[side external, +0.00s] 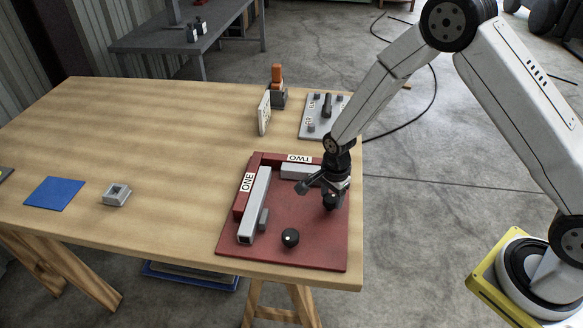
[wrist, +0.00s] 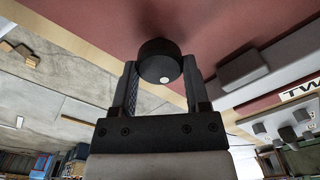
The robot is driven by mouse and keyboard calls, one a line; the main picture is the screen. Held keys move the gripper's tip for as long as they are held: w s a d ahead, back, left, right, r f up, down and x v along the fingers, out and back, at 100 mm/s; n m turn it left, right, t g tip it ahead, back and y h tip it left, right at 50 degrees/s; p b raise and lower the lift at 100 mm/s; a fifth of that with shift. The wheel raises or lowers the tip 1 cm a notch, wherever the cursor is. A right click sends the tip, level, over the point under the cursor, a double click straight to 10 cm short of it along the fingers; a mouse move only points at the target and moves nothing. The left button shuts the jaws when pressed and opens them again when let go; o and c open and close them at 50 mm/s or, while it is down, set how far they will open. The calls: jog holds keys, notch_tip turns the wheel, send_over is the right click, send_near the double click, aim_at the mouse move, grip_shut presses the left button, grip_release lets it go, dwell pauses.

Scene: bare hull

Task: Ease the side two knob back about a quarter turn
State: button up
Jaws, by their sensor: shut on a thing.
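The red fixture board (side external: 318,240) lies at the table's right front corner. Its TWO label (side external: 299,158) is on the back rail, with a short grey bar (side external: 296,172) in front of it. The side two knob (side external: 330,203) is black and round, at the board's right. It also shows in the wrist view (wrist: 160,56), with a white dot (wrist: 164,79) on its rim edge. My gripper (side external: 331,195) points down over it, and its two fingers (wrist: 160,70) are shut on the knob's sides. The gripper partly hides the knob in the side view.
A second black knob (side external: 290,237) stands near the board's front, by the ONE label (side external: 247,182) and long grey bar (side external: 255,205). A grey plate (side external: 320,125) with small parts, an orange-handled tool (side external: 277,76) and a white card (side external: 264,113) stand behind.

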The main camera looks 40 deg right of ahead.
jog(key=shift+n, duration=0.4)
jog(key=n, duration=0.7)
jog(key=shift+w+n, duration=0.1)
jog(key=shift+n, duration=0.3)
jog(key=n, duration=0.4)
jog(key=shift+a+n, duration=0.1)
jog(key=shift+n, duration=0.2)
jog(key=n, duration=0.4)
jog(key=shift+n, duration=0.4)
jog(key=o, duration=1.3)
